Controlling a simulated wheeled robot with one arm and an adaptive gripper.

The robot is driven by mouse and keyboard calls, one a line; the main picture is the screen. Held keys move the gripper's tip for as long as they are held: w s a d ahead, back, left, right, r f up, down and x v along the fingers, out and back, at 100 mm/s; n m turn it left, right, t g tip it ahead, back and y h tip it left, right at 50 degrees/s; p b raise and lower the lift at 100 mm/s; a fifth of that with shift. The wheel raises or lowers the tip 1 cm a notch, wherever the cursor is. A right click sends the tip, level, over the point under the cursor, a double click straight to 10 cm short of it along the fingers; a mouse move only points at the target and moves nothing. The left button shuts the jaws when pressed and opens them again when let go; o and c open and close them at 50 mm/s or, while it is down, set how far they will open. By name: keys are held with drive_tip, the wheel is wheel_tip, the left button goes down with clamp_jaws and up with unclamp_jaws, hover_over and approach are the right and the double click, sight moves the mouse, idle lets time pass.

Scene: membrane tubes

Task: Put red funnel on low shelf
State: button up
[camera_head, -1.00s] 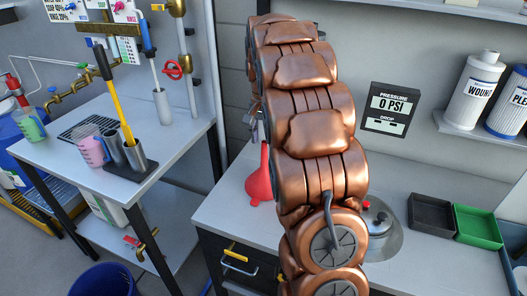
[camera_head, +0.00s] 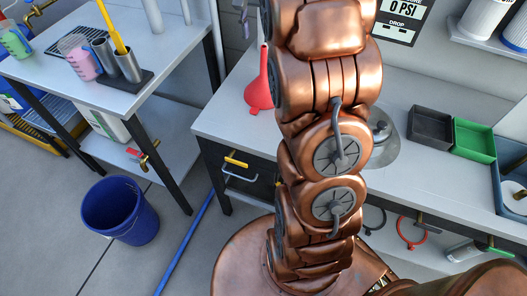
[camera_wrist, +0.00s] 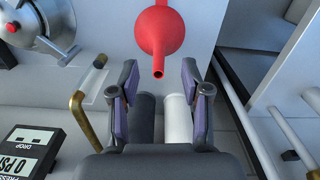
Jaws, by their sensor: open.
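The red funnel (camera_head: 260,84) stands mouth-down, spout up, on the grey-white counter (camera_head: 220,121) near its left end. In the wrist view, the funnel (camera_wrist: 160,30) is at top centre, its spout pointing toward my gripper (camera_wrist: 159,72). My gripper is open, its two purple-padded fingers on either side of the spout tip in the picture; I cannot tell the depth gap. One low shelf (camera_head: 178,137) is under the left table; another low shelf (camera_head: 436,243) is under the counter at right.
A blue bucket (camera_head: 121,214) stands on the floor. The left table (camera_head: 147,98) holds cups and tools. Black (camera_head: 430,128) and green (camera_head: 473,141) trays sit on the counter.

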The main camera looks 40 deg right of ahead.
drive_tip(key=s+a+f+n, duration=0.3)
drive_tip(key=s+a, duration=0.4)
drive_tip(key=s, duration=0.3)
drive_tip(key=s+a+f+n+g, duration=0.1)
drive_tip(key=s+a+f+n, duration=0.2)
drive_tip(key=s+a, duration=0.4)
drive_tip(key=s+a+f+n, duration=0.3)
drive_tip(key=s+a, duration=0.4)
drive_tip(key=s, duration=0.6)
drive_tip(key=shift+n+g, duration=0.3)
drive_tip(key=shift+n, duration=0.4)
drive_tip(key=shift+s+f, duration=0.1)
drive_tip(key=shift+s, duration=0.3)
drive_tip(key=shift+c, duration=0.5)
